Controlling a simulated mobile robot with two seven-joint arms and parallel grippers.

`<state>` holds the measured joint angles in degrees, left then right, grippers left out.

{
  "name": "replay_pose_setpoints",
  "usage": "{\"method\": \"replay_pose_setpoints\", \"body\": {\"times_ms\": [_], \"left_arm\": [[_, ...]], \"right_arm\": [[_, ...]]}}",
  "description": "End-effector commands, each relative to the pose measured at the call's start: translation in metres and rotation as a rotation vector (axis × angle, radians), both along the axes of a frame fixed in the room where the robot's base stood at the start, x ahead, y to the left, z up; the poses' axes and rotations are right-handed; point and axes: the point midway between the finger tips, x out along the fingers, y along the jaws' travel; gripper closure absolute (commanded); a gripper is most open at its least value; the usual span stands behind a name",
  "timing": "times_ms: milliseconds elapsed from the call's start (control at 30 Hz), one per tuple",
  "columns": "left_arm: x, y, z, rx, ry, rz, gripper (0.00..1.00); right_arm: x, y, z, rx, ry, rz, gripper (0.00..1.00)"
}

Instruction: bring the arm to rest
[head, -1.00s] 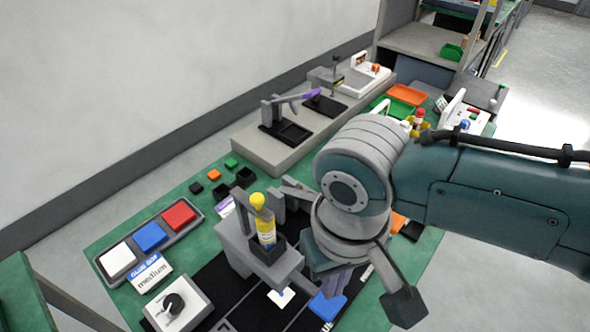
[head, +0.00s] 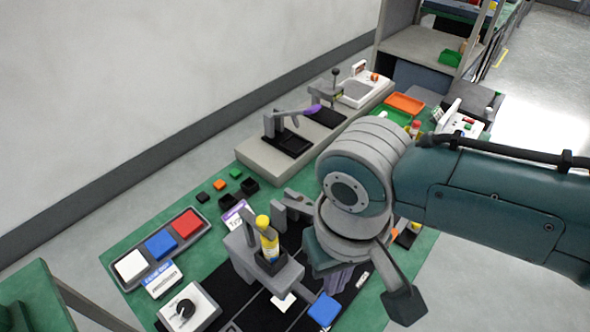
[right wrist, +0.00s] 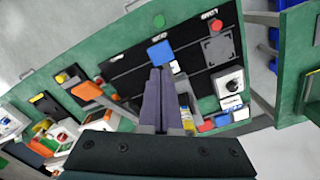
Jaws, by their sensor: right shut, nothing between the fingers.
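My right arm reaches in from the right in the head view. Its gripper (head: 338,285) hangs over the black mat, fingers pointing down and partly hidden by the wrist. In the right wrist view the two purple-grey fingers (right wrist: 160,85) are closed together with nothing between them. A blue piece (right wrist: 160,52) appears just beyond the fingertips; it also shows in the head view (head: 323,309). Whether they touch it cannot be told. My left gripper is not in view.
A grey stand holding a yellow bottle (head: 268,244) is close left of the gripper. A tray with white, blue and red blocks (head: 160,244), a knob box (head: 188,307) and a grey bench with fixtures (head: 262,158) lie left and behind. An orange tray (head: 405,103) is farther back.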

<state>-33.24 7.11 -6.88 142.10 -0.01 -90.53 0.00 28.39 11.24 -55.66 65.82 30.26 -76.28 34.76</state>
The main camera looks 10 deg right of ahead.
Motion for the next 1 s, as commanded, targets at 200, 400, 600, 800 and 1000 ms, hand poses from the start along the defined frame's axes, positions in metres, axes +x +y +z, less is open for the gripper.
{"method": "replay_pose_setpoints", "body": {"times_ms": [200,400,600,800,1000], "left_arm": [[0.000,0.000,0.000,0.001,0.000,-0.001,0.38],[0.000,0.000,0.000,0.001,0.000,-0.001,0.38],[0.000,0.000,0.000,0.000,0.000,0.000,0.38],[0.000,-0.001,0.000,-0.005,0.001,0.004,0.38],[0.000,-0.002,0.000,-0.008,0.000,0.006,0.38]], "right_arm": [[-0.001,0.001,0.000,0.003,0.000,0.002,1.00],[-0.029,0.033,0.007,0.113,-0.007,0.075,1.00],[-0.066,0.043,0.044,0.253,-0.119,0.123,1.00],[-0.086,-0.010,0.079,0.198,-0.235,0.079,1.00],[-0.113,-0.075,0.110,0.058,-0.298,0.037,1.00]]}}
